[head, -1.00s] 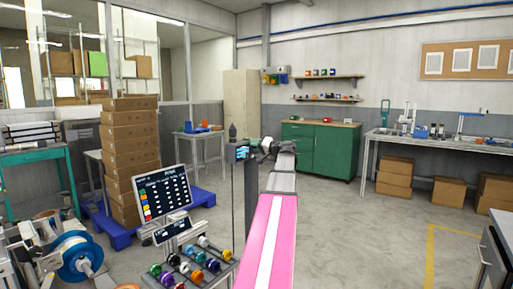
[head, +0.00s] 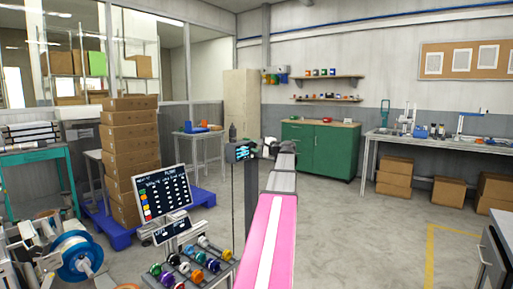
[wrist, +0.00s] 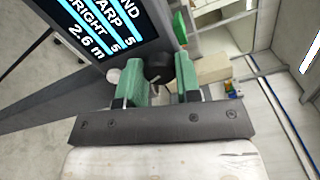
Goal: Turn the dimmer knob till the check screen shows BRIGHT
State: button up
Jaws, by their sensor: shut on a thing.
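The check screen (wrist: 100,25) is dark with light text and fills the upper left of the wrist view, tilted and partly cut off. Its visible lines end in "ND", "ARP 5", "RIGHT 5" and "2.6 m". In the head view the screen (head: 240,152) is small and sits on a dark post. The dark dimmer knob (wrist: 159,66) is between the green fingers of my gripper (wrist: 161,78), beside the screen. My gripper is shut on the knob. In the head view my gripper (head: 268,146) is at the far end of my arm, its fingers mostly hidden.
A larger board screen (head: 163,191) stands at left above a rack of coloured reels (head: 190,265). Stacked boxes (head: 130,160) stand on a blue pallet (head: 200,197). A green cabinet (head: 318,150) is behind my gripper.

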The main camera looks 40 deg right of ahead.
jog(key=shift+m, duration=1.1)
jog(key=o, duration=0.9)
jog(key=shift+s, duration=0.1)
jog(key=v, duration=1)
jog(key=shift+s+d, duration=0.1)
jog(key=shift+s, duration=0.25)
